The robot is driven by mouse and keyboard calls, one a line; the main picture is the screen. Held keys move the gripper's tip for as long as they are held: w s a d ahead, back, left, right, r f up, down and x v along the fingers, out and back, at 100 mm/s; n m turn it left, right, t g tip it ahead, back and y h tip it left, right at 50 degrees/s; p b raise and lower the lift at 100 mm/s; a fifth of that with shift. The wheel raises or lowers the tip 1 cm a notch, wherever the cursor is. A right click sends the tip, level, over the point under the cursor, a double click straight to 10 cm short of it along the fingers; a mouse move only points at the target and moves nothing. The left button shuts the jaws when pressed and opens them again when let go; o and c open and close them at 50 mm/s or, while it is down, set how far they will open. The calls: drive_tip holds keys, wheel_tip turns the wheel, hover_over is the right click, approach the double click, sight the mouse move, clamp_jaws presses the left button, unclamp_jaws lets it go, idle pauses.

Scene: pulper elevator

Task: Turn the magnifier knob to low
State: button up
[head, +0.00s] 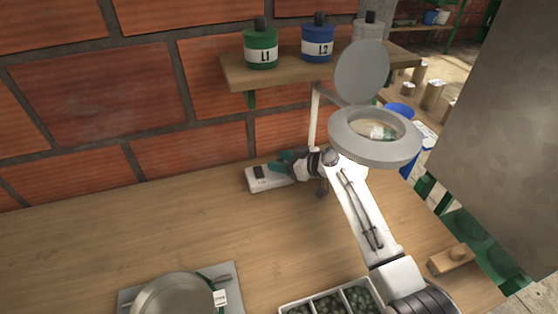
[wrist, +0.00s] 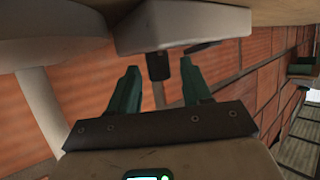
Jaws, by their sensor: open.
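The magnifier has a round grey ring (head: 375,137) with a raised lid (head: 361,72), and a white post behind it. A white base box (head: 268,178) lies on the bench near the wall, with a dark piece (head: 259,172) on top. My gripper (head: 277,163) is at the right end of this box, its teal fingers pointing left. In the wrist view my gripper (wrist: 159,66) is open, with a dark knob-like piece (wrist: 157,66) between the fingertips in the picture. The white box (wrist: 180,28) is above it there. I cannot tell whether the fingers touch it or where the knob points.
A wall shelf (head: 235,72) holds a green jar L1 (head: 261,50), a blue jar L2 (head: 318,44) and a grey jar. A round pan (head: 175,295) and a divided tray (head: 330,300) stand at the front. The bench's left half is clear.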

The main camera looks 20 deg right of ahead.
drive_tip(key=shift+w+a+f, duration=0.25)
drive_tip(key=shift+w+a, duration=0.1)
drive_tip(key=shift+w, duration=0.05)
clamp_jaws()
